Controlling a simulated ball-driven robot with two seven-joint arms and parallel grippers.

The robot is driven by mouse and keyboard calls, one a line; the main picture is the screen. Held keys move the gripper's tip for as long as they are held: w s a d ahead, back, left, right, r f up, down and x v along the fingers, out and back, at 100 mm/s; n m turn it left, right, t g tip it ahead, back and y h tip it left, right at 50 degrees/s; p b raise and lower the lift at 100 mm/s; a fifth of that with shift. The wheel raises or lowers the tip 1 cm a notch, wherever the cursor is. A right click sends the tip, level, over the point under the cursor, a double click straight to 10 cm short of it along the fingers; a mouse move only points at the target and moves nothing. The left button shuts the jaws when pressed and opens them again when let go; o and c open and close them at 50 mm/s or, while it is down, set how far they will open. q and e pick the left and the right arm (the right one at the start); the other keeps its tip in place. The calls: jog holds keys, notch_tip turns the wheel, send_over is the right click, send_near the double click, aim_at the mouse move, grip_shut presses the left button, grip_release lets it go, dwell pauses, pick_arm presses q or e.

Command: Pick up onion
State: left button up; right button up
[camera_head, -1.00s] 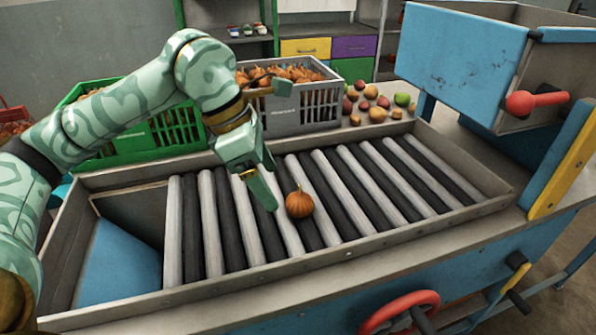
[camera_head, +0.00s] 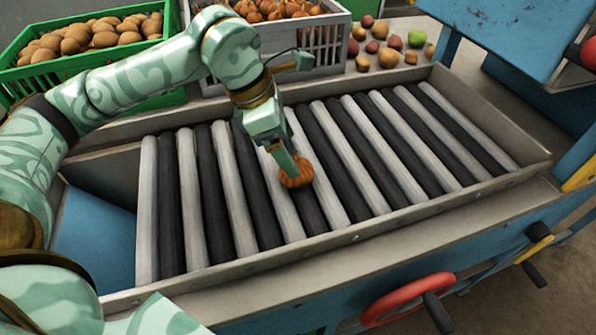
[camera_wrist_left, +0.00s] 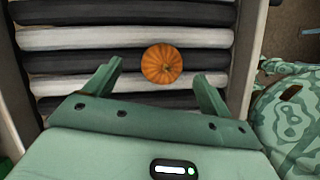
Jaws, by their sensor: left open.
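The onion (camera_head: 301,176), round, ribbed and orange, rests on the black and white rollers (camera_head: 345,165) near the middle of the roller bed. My left gripper (camera_head: 288,174) is over it, and a finger hides part of its left side in the head view. In the left wrist view the onion (camera_wrist_left: 162,63) shows whole, just ahead of and between the two spread fingers of my open left gripper (camera_wrist_left: 158,76). The fingers look apart from it. My right gripper is not in view.
Raised grey walls (camera_head: 440,204) frame the rollers. Behind stand a green crate of brown potatoes (camera_head: 75,40) and a grey crate of onions (camera_head: 330,35). Loose fruit (camera_head: 388,58) lies beside them. The rollers right of the onion are clear.

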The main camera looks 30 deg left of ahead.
aim_at(306, 176)
pick_arm(q)
jog(key=x, duration=0.1)
jog(key=b+x, duration=0.1)
jog(key=x, duration=0.1)
jog(key=b+x, duration=0.1)
jog(key=x, duration=0.1)
jog(key=shift+s+f, duration=0.25)
jog(key=shift+s, duration=0.1)
jog(key=shift+w+f, duration=0.1)
jog(key=shift+f, duration=0.15)
jog(key=shift+r, duration=0.15)
jog(key=c, duration=1.1)
